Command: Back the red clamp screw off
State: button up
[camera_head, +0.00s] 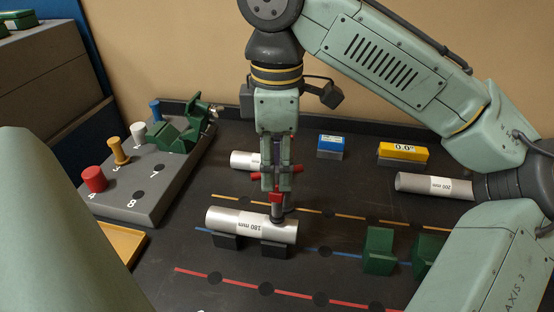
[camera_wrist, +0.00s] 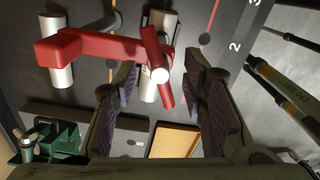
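A red clamp stands near the right end of the silver bar labelled 180 mm (camera_head: 230,219). The red cross handle of the clamp screw (camera_wrist: 153,52) is at the arm's right end. In the head view the handle (camera_head: 292,169) shows at my fingers. My gripper (camera_head: 279,180) points straight down over the clamp. In the wrist view its fingers (camera_wrist: 162,72) are apart, on either side of the handle, with gaps visible. The screw's lower end is partly hidden.
The bar rests on black blocks (camera_head: 276,250). A grey rack (camera_head: 150,201) with colored pegs and a green vise (camera_head: 190,130) stands left. Silver bars (camera_head: 432,185), blue (camera_head: 330,141) and yellow (camera_head: 403,150) blocks lie behind and right. Green blocks (camera_head: 379,252) stand front right.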

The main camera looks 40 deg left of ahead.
grip_shut()
dwell(0.5)
